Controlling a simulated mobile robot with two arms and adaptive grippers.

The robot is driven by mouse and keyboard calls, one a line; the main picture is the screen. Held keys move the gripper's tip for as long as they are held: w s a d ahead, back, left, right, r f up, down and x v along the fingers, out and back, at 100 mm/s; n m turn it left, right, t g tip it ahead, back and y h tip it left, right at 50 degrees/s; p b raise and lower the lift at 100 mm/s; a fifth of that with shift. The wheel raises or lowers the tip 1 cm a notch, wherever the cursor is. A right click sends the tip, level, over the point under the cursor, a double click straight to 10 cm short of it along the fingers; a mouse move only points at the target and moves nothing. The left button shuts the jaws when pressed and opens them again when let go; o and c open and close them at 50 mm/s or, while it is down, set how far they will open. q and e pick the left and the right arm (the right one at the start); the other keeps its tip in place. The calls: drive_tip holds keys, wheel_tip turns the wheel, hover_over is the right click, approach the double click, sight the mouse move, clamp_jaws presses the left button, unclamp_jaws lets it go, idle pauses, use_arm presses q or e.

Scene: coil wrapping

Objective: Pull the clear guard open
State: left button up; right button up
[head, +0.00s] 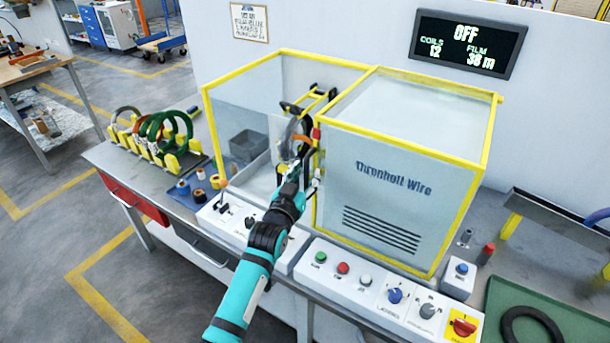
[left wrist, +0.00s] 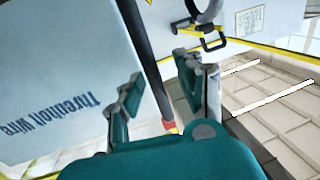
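The clear guard (head: 240,122) is a see-through, yellow-edged box section on the left of the wrapping machine, beside the grey housing (head: 395,180) lettered "Threnholt Wire". My left gripper (head: 303,168) is at the front of the machine, where guard and housing meet. In the left wrist view the fingers of my left gripper (left wrist: 163,95) are spread apart. A dark upright bar with a red end (left wrist: 171,127) shows between or just behind them; I cannot tell if they touch it. My arm hides part of the guard's lower front. My right gripper is out of view.
A control panel (head: 365,286) with buttons and knobs runs along the front edge. A rack of coils (head: 155,135) stands at the left, with film rolls (head: 200,182) near it. A green mat with a black ring (head: 532,330) lies at the right. The wall display (head: 467,45) reads OFF.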

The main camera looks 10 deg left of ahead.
use_arm(q)
drive_tip(key=shift+w+d, duration=0.15)
drive_tip(key=shift+s, duration=0.2)
drive_tip(key=s+a, duration=0.2)
drive_tip(key=s, duration=0.9)
drive_tip(key=shift+s, duration=0.3)
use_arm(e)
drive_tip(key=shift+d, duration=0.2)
